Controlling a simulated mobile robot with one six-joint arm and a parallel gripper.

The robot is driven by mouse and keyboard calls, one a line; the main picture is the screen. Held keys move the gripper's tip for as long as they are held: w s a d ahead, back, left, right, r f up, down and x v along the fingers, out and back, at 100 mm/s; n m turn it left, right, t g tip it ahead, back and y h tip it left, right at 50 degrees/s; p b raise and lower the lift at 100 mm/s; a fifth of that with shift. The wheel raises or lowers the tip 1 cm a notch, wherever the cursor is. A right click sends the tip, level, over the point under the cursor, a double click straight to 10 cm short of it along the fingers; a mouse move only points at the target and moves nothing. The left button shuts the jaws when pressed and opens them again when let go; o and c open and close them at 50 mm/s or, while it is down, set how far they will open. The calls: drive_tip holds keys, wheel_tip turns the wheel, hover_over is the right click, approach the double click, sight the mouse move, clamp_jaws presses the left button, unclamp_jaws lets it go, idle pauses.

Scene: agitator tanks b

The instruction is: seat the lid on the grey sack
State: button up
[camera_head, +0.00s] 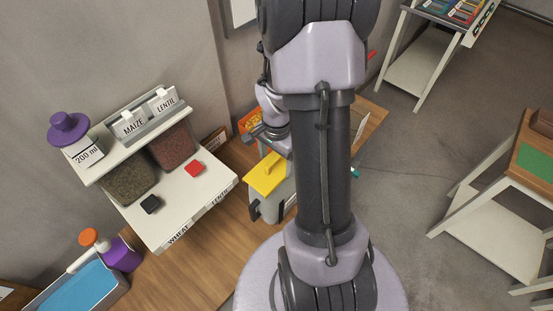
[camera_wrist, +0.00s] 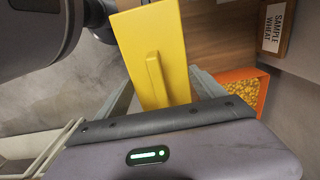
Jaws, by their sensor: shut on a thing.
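The yellow lid (camera_head: 265,178) is a flat slab with a raised bar handle, and it shows large in the wrist view (camera_wrist: 178,58). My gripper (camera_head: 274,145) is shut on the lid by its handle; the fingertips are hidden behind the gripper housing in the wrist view. The grey sack (camera_head: 284,195) is a pale grey, box-like body under the lid, partly hidden by my arm. In the wrist view, grey edges (camera_wrist: 207,85) show on both sides of the lid. I cannot tell whether the lid touches the sack.
An orange bin of yellow grain (camera_wrist: 240,92) stands close beside, with a "SAMPLE WHEAT" sign (camera_wrist: 277,27) near it. A white rack (camera_head: 181,205) with red and black blocks is to the left. Open floor (camera_head: 400,180) lies to the right.

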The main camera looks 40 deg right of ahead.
drive_tip(key=shift+f+b, duration=0.75)
drive_tip(key=shift+f, duration=0.05)
drive_tip(key=o, duration=1.3)
drive_tip(key=shift+o, duration=0.2)
wheel_tip(320, 180, up, 18)
drive_tip(key=p, duration=0.4)
drive_tip(key=s+a+f+n+t+b, duration=0.2)
drive_tip(key=a+f+n+b, duration=0.1)
drive_tip(key=a+b, duration=0.4)
drive_tip(key=s+a+f+n+t+y+b, duration=0.1)
drive_tip(key=s+a+f+n+t+b, duration=0.1)
drive_tip(key=a+n+b, duration=0.3)
drive_tip(key=s+a+f+n+t+y+b, duration=0.1)
drive_tip(key=s+a+f+n+b, duration=0.2)
drive_tip(key=a+b, duration=0.6)
drive_tip(key=a+f+n, duration=0.1)
drive_tip(key=a+f, duration=0.1)
drive_tip(key=a, duration=0.1)
drive_tip(key=shift+n+t, duration=0.4)
